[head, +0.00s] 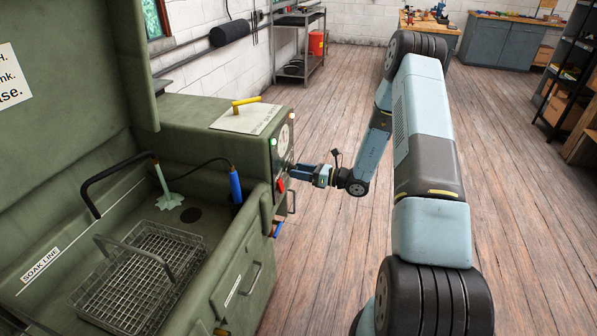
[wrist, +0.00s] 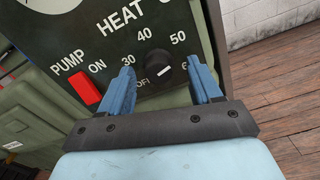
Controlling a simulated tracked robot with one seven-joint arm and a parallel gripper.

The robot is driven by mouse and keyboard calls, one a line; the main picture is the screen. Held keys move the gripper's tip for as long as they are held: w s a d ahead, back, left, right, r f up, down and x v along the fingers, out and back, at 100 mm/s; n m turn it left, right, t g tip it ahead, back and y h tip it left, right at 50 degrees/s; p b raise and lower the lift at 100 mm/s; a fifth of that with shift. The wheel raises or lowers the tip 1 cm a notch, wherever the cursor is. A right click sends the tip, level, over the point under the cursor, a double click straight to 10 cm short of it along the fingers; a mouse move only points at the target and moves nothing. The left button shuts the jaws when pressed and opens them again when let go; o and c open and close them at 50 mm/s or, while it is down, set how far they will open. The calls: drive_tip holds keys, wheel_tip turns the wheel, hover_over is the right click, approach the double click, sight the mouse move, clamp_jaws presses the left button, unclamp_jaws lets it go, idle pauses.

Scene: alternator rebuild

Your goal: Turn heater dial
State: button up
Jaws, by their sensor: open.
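The heater dial (wrist: 166,78) is a small dark knob with a white mark, on the dark control panel under the word HEAT. Numbers 30, 40, 50 and a partly covered 60 ring it, with OFF at its left. My gripper (wrist: 163,76) is open, with one blue finger on each side of the dial in the wrist view. I cannot tell whether the fingers touch it. In the head view my gripper (head: 300,173) is at the panel side of the green washer, and the dial is hidden there.
A red pump switch (wrist: 84,88) marked ON sits left of the dial. The green washer (head: 204,112) has an open basin with a wire basket (head: 140,277). A blue-handled brush (head: 235,186) stands at the basin's edge. Wooden floor to the right is clear.

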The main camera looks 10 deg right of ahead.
drive_tip(key=shift+w+a, duration=0.15)
drive_tip(key=shift+a, duration=0.1)
drive_tip(key=c, duration=1)
drive_tip(key=shift+n, duration=1.5)
drive_tip(key=shift+c, duration=0.2)
drive_tip(key=o, duration=1)
drive_tip(key=shift+o, duration=0.2)
drive_tip(key=v, duration=1.3)
drive_tip(key=shift+d, duration=0.35)
drive_tip(key=shift+r, duration=0.1)
